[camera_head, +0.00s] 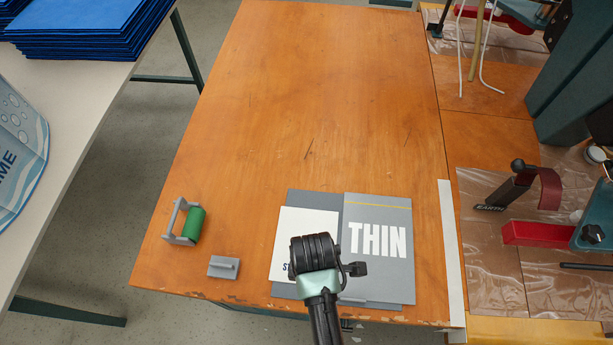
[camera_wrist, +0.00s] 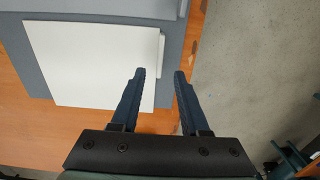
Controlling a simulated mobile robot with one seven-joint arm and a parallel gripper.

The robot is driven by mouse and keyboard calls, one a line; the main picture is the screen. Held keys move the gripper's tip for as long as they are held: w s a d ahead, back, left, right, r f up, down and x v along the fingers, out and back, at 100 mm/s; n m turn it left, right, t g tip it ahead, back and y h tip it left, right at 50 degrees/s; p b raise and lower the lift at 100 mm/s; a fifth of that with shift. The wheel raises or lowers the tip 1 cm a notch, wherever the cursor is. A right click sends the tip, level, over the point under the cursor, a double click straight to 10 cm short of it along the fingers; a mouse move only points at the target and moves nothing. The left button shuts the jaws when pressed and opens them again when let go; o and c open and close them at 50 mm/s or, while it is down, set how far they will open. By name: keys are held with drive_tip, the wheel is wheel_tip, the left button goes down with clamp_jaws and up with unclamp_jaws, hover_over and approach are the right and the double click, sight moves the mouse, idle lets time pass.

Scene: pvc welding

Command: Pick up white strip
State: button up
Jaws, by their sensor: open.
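A long, narrow white strip (camera_head: 452,250) lies along the right edge of the wooden table in the head view, running toward the front corner. My gripper (camera_wrist: 160,72) is open and empty in the wrist view, its fingers spread over the table's front edge. In the head view my arm hides the fingers. They are well to the left of the strip and apart from it. I cannot make out the long strip in the wrist view.
Grey boards (camera_head: 377,280) with a white panel (camera_wrist: 90,60) lie below my arm. A green roller (camera_head: 195,225) and a small grey block (camera_head: 223,266) lie at left. The table's (camera_head: 320,90) far part is clear.

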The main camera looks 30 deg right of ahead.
wheel_tip(320, 180, down, 2)
drive_tip(key=shift+f, duration=0.2)
clamp_jaws()
idle(1.4)
